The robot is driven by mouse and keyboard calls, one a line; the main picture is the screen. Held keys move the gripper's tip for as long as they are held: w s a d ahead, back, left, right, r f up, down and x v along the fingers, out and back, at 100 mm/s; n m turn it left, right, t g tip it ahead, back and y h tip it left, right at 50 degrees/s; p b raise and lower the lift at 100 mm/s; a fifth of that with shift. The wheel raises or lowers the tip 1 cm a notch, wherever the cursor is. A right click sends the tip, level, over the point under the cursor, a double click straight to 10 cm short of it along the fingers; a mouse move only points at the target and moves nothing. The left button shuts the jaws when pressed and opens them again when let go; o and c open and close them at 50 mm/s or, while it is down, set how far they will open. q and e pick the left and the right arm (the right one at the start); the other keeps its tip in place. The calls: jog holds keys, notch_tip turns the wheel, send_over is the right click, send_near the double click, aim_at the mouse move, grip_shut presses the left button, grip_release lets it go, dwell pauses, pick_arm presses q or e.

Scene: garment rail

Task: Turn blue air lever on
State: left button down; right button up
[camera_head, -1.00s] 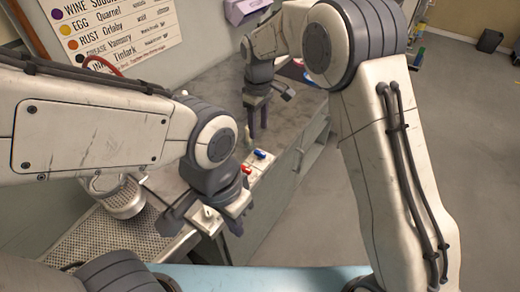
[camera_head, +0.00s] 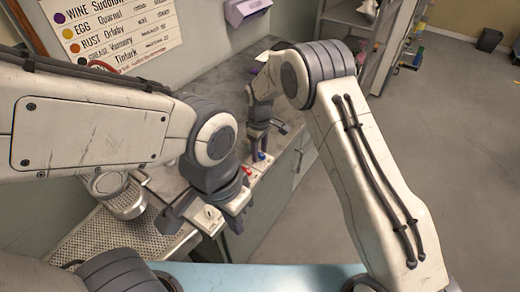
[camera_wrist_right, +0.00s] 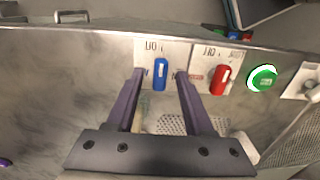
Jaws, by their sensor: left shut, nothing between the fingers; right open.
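The blue lever (camera_wrist_right: 160,74) sits on a white labelled plate on the panel, its handle upright in the right wrist view. It also shows small in the head view (camera_head: 261,156). My right gripper (camera_wrist_right: 160,76) is open, with one dark finger on each side of the blue lever in that picture. I cannot tell whether either finger touches it. In the head view my right gripper (camera_head: 258,144) is right by the lever. My left gripper (camera_head: 235,222) is shut and empty, lower down, near the front of the panel; its fingertips are partly hidden.
A red lever (camera_wrist_right: 218,78) is just right of the blue one, with a green round button (camera_wrist_right: 263,78) beyond it. A perforated metal tray (camera_head: 110,238) and a metal cylinder (camera_head: 122,198) are at the left. A label board (camera_head: 110,30) is on the wall.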

grip_shut()
jog(key=shift+m, duration=0.4)
jog(key=m, duration=0.3)
jog(key=shift+m+b, duration=0.35)
jog(key=shift+m, duration=0.05)
jog(key=m, duration=0.4)
jog(key=shift+m, duration=0.3)
jog(key=m, duration=0.4)
jog(key=shift+b, duration=0.35)
jog(key=shift+m, duration=2.5)
